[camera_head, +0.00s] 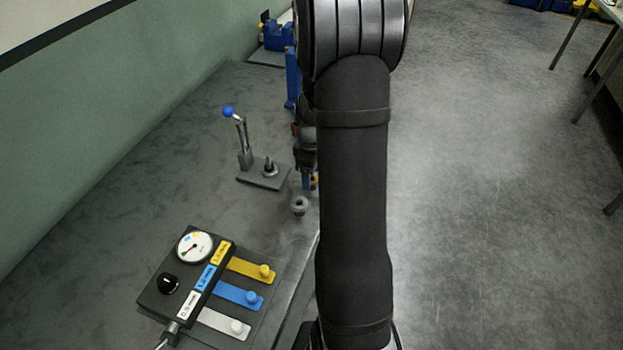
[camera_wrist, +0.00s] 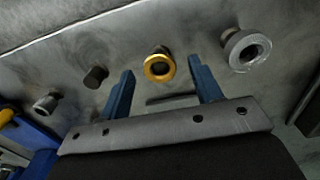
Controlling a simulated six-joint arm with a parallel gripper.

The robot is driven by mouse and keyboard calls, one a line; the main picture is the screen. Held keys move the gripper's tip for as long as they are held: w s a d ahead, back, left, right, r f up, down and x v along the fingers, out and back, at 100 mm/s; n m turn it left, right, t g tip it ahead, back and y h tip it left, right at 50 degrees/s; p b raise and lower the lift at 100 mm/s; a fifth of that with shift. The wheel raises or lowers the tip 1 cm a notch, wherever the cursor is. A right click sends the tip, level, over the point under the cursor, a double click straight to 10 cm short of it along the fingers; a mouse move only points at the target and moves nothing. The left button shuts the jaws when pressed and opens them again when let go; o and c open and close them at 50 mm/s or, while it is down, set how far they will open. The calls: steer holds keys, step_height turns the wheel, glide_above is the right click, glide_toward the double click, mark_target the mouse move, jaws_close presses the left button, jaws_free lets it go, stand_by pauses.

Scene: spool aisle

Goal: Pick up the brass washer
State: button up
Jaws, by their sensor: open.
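The brass washer (camera_wrist: 160,67) is a gold ring in the wrist view, seated at the end of a short dark peg or stem. My gripper (camera_wrist: 163,73) is open, with its blue fingers on either side of the washer in that view. No contact is visible, and how far the fingertips are from the ring in depth I cannot tell. In the head view my gripper (camera_head: 307,181) is small and mostly hidden behind my arm.
A grey ring (camera_wrist: 247,52) stands right of the washer. A dark peg (camera_wrist: 95,77) and a grey fitting (camera_wrist: 46,103) lie left. The head view shows a blue-knobbed lever (camera_head: 242,140), a switch panel (camera_head: 175,275) and blue parts behind. Open floor lies right.

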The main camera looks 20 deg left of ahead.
steer(key=shift+f, duration=0.25)
stand_by(0.5)
steer(key=c, duration=1.1)
steer(key=shift+o, duration=0.2)
steer(key=shift+r, duration=0.1)
steer(key=shift+r, duration=0.6)
step_height(320, 180, up, 3)
steer(key=shift+r, duration=0.1)
steer(key=d+r, duration=0.6)
steer(key=d, duration=0.5)
steer(key=a, duration=0.8)
steer(key=a+f, duration=0.1)
steer(key=a, duration=1.5)
steer(key=shift+f, duration=0.15)
